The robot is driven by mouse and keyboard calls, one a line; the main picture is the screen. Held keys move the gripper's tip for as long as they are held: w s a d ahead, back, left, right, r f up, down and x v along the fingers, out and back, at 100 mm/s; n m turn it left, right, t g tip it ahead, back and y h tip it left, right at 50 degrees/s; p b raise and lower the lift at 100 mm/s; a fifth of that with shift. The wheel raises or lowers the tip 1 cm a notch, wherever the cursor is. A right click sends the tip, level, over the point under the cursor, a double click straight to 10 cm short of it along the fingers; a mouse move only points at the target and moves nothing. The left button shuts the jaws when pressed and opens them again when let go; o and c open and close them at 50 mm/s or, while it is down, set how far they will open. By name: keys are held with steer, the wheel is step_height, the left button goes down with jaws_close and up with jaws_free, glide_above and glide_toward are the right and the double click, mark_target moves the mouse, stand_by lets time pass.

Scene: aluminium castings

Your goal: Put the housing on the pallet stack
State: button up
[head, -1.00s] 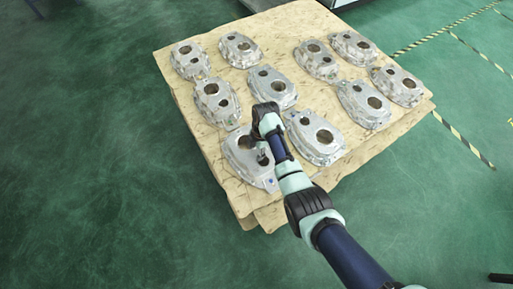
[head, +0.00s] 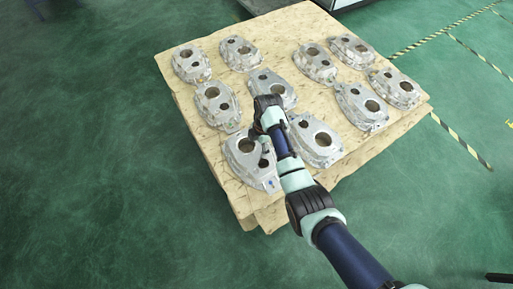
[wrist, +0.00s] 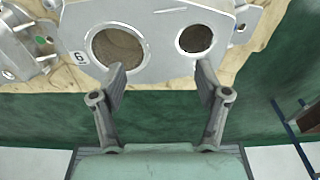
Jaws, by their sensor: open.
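Several silver cast housings lie flat in rows on the pallet stack, whose light wooden top (head: 200,135) shows between them. The housing nearest my gripper is the front-left one (head: 264,182). In the wrist view a housing (wrist: 157,45) fills the top middle, with a large hole at left, a smaller hole at right and a digit label beside the large hole. My gripper (wrist: 162,79) is open and empty, its two fingertips apart over that housing's near edge. I cannot tell whether they touch it. In the head view my wrist partly hides the gripper.
Other housings lie close by, such as one to the right (head: 315,142) and one behind (head: 217,105). Green floor surrounds the stack and is clear at left. Yellow-black floor tape (head: 462,142) runs at right.

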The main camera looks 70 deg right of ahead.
step_height(320, 180, up, 7)
steer(key=p, duration=0.1)
steer(key=shift+s+d+f+p, duration=0.2)
steer(key=shift+s+d+p, duration=0.1)
steer(key=shift+d, duration=0.1)
steer(key=w+a+r+m+t+h, duration=0.2)
steer(key=w+a+r, duration=0.2)
steer(key=w+a, duration=0.35)
steer(key=w+a+r+m+t+h, duration=0.1)
steer(key=w+a+r+m+t, duration=0.15)
steer(key=w+a, duration=0.45)
steer(key=s+a+r+m+t, duration=0.2)
steer(key=a+r+m+t, duration=0.1)
steer(key=a+r, duration=0.6)
steer(key=s+a+r+m+t+y, duration=0.1)
steer(key=s+a+r+m+t, duration=0.1)
steer(key=a+r, duration=0.7)
steer(key=a+m+t, duration=0.1)
steer(key=a+t, duration=0.1)
steer(key=a, duration=0.6)
steer(key=shift+a+y, duration=0.15)
steer(key=shift+y, duration=0.15)
